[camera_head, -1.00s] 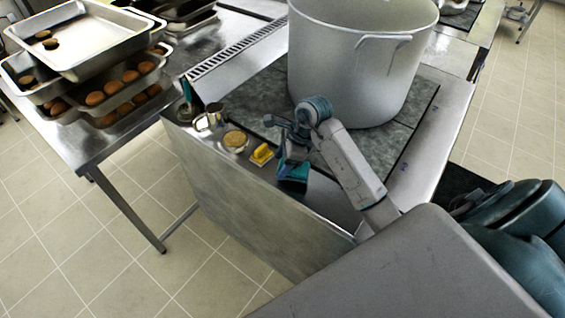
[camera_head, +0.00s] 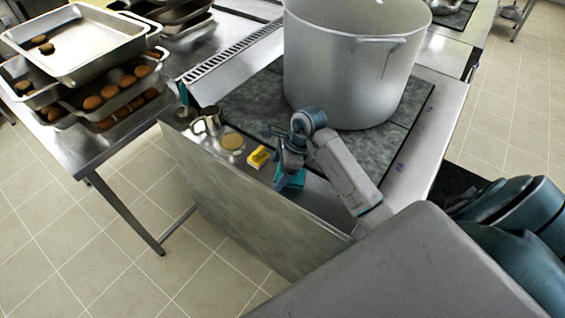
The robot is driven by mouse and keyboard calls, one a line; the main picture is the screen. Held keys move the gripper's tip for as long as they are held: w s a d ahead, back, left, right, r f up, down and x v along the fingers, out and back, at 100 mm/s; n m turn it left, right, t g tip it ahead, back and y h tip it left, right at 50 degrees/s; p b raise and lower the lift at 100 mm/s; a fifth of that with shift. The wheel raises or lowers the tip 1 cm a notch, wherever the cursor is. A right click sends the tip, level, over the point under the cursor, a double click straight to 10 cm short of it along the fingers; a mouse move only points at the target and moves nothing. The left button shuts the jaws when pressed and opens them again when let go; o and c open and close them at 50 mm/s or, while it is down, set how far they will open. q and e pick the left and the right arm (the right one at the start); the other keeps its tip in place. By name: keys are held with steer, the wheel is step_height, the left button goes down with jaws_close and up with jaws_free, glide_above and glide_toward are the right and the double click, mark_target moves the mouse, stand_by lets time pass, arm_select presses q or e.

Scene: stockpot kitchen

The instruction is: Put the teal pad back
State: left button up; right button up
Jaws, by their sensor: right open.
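The teal pad (camera_head: 296,179) shows on the steel front ledge of the stove, partly hidden behind my right gripper. My right gripper (camera_head: 281,178) is open, with its fingers pointing down right at the pad. I cannot tell whether the fingers touch it. A yellow block (camera_head: 259,157) sits on the ledge just left of the gripper. My left gripper is not in view.
A small round dish (camera_head: 232,142) and a metal mug (camera_head: 207,122) stand further left on the ledge. A large stockpot (camera_head: 352,70) stands behind my right arm. Stacked trays (camera_head: 85,50) with brown round items fill the left table.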

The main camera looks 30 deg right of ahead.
steer(key=shift+d+r+b, duration=0.15)
steer(key=shift+r+b, duration=0.15)
steer(key=shift+r, duration=0.05)
steer(key=b+v, duration=0.4)
steer(key=v, duration=0.6)
steer(key=shift+s+d+r, duration=0.1)
steer(key=shift+s+r, duration=0.05)
steer(key=shift+r, duration=0.1)
steer(key=shift+d+r, duration=0.1)
steer(key=shift+r, duration=0.35)
steer(key=shift+s, duration=0.1)
